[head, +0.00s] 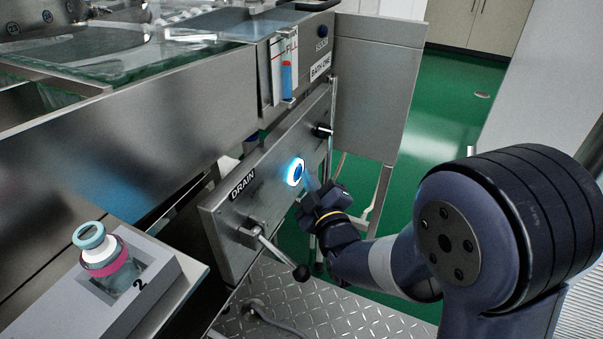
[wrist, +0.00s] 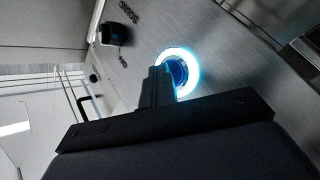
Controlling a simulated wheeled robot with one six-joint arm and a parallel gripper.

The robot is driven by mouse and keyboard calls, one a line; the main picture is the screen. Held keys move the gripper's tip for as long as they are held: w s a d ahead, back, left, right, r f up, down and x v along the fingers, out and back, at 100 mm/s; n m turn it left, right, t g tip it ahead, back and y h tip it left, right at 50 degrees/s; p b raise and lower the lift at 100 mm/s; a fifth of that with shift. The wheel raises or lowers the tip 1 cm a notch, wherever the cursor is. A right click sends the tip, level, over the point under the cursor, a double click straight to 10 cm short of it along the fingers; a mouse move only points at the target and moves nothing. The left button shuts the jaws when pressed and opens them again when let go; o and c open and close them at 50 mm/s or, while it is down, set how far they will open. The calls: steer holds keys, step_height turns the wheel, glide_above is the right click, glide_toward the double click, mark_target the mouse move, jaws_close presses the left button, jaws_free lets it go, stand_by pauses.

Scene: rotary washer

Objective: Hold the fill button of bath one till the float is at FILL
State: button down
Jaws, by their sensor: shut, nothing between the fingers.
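The fill button (head: 296,172) is a blue button with a brightly lit ring on the steel front panel, right of the DRAIN label. In the wrist view the lit button (wrist: 181,72) shows just beyond my fingertips. My gripper (head: 312,190) is shut and empty, its tips at or very near the button; I cannot tell whether they press it. The fingers (wrist: 158,85) hide part of the ring in the wrist view.
A drain lever (head: 272,250) with a black knob sticks out below the button. A black knob (head: 321,131) sits above right of it. A bottle (head: 108,262) stands in a holder marked 2 at the left. Green floor is open at the right.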

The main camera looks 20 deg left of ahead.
steer(key=shift+d, duration=0.1)
steer(key=shift+s+d+b, duration=0.1)
steer(key=shift+d+b, duration=0.35)
steer(key=shift+d, duration=0.3)
steer(key=d+b, duration=0.1)
steer(key=d, duration=0.4)
steer(key=shift+s+b, duration=0.2)
steer(key=shift+b, duration=0.15)
steer(key=a+p, duration=0.2)
steer(key=p, duration=0.1)
steer(key=shift+w+r, duration=0.15)
steer(key=shift+r, duration=0.05)
